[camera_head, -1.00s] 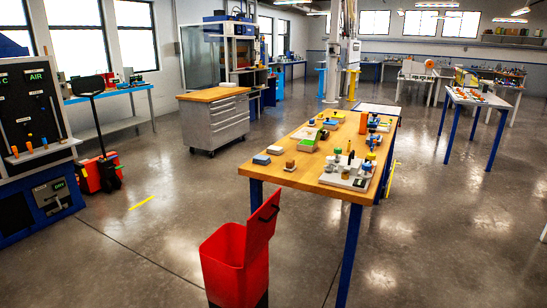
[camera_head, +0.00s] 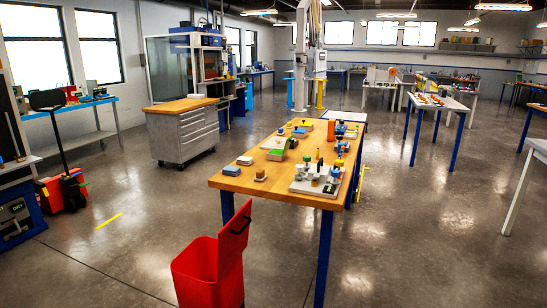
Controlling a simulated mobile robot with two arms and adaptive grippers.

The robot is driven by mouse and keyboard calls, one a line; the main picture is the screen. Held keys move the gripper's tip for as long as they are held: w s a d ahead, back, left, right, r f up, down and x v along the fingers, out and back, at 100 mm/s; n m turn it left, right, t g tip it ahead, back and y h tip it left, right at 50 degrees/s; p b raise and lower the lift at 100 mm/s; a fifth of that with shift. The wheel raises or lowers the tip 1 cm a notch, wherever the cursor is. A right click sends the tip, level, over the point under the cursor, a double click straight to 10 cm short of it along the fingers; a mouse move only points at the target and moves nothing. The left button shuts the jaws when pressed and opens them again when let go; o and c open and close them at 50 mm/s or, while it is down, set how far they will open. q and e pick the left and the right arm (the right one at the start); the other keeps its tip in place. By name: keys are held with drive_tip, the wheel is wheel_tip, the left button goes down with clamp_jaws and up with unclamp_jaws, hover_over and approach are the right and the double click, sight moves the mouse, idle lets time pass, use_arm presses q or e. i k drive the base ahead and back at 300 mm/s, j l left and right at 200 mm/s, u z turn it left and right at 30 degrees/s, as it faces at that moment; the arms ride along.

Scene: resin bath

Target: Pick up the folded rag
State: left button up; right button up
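A long wooden-topped table with blue legs (camera_head: 225,186) stands in the middle of the head view. Two small flat blocks lie near its left edge, a white-and-blue one (camera_head: 245,160) and a blue-grey one (camera_head: 232,170). A small tan and brown piece (camera_head: 260,175) lies to their right. I cannot tell at this size which thing, if any, is the folded rag. Neither of my grippers shows in the head view.
A red bin (camera_head: 205,275) with its lid raised stands at the table's near end. A grey drawer cabinet (camera_head: 185,136) stands behind left. A light grey board with small parts (camera_head: 318,187) lies on the table's near right.

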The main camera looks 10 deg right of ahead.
sight(242, 160)
drive_tip(key=i+j+u, duration=0.15)
drive_tip(key=i+u, duration=0.15)
drive_tip(key=i+j+u, duration=0.25)
drive_tip(key=i+u, duration=0.15)
drive_tip(key=i+j+u, duration=0.1)
drive_tip(key=i+u, duration=0.65)
drive_tip(key=i+l+u, duration=0.2)
drive_tip(key=i+u, duration=0.2)
drive_tip(key=i, duration=0.15)
drive_tip(key=i+z, duration=0.25)
drive_tip(key=i, duration=0.2)
drive_tip(key=i+z, duration=0.25)
drive_tip(key=i, duration=0.15)
drive_tip(key=i+j+z, duration=0.2)
drive_tip(key=i, duration=0.2)
drive_tip(key=i+j+z, duration=0.25)
drive_tip(key=i, duration=0.15)
